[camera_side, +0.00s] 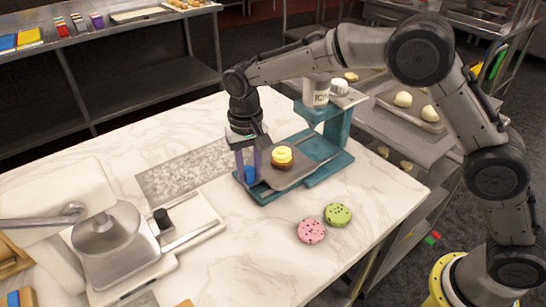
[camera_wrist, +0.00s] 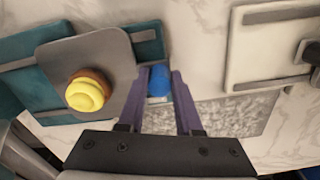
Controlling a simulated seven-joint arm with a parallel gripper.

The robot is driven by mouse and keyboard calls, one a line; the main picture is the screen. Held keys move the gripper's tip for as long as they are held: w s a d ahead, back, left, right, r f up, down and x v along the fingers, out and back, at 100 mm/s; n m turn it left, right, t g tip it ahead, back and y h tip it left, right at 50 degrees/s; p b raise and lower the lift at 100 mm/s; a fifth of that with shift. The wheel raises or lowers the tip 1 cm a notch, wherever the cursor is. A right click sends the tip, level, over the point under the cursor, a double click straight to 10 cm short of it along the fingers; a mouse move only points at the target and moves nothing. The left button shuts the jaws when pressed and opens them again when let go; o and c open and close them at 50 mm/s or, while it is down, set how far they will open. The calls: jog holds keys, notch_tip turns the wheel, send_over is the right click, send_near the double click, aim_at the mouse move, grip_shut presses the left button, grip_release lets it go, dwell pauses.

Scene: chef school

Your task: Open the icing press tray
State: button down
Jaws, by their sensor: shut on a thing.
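The teal icing press (camera_side: 325,150) stands on the marble table, with a white nozzle unit (camera_side: 316,92) at its top. Its grey tray (camera_side: 290,174) is slid out to the left of the press column and holds a yellow-topped pastry (camera_side: 282,157). The tray (camera_wrist: 112,52) and pastry (camera_wrist: 88,91) also show in the wrist view. A blue handle (camera_side: 250,174) sits at the tray's left end. My gripper (camera_side: 250,178) points down around this handle, and its purple fingers are shut on it. The wrist view shows the blue handle (camera_wrist: 159,82) between the fingers.
Pink (camera_side: 311,230) and green (camera_side: 338,215) round cookies lie in front of the press. A grey speckled slab (camera_side: 180,172) lies to the left. A metal press machine (camera_side: 112,240) stands farther left. The middle front of the table is bare.

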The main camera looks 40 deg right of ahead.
jog(key=a, duration=0.3)
jog(key=shift+a+r, duration=0.1)
jog(key=shift+a, duration=0.1)
jog(key=c, duration=0.6)
grip_release()
notch_tip(320, 180, up, 14)
jog(key=shift+f, duration=0.1)
jog(key=shift+d, duration=0.1)
